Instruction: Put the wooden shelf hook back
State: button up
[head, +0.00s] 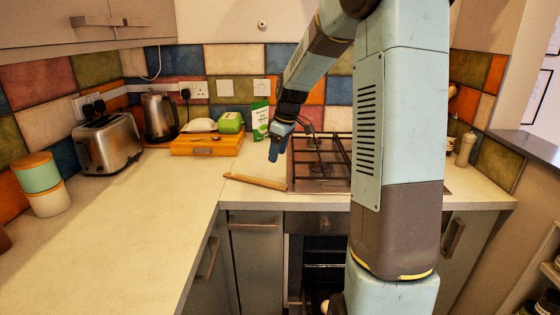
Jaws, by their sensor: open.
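A long, thin wooden piece (255,181), which may be the wooden shelf hook, lies flat on the worktop beside the front left of the hob. No hook shape can be made out on it at this size. My gripper (275,157) points down above the worktop, behind and above the right part of the wooden piece. It is open and appears empty, apart from the piece. My arm hides part of the hob and the wall behind.
The gas hob (322,165) is right of the wooden piece. A wooden box (207,144), a green-and-white carton (260,121), a kettle (160,117) and a toaster (108,143) stand along the back and left. The left worktop (130,222) is largely clear.

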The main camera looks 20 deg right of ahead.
jog(key=s+a+r+m+t+h, duration=0.1)
jog(key=s+a+r+m, duration=0.15)
jog(key=s+r, duration=0.4)
jog(key=s+a+r+m+t+h, duration=0.1)
jog(key=s+a+r+m, duration=0.2)
jog(key=s, duration=0.7)
jog(key=s+r+m+t, duration=0.1)
jog(key=s+r+m, duration=0.1)
jog(key=s, duration=1.5)
jog(key=shift+s+a+m+t, duration=0.15)
jog(key=shift+a+m+t, duration=0.25)
jog(key=shift+m, duration=0.35)
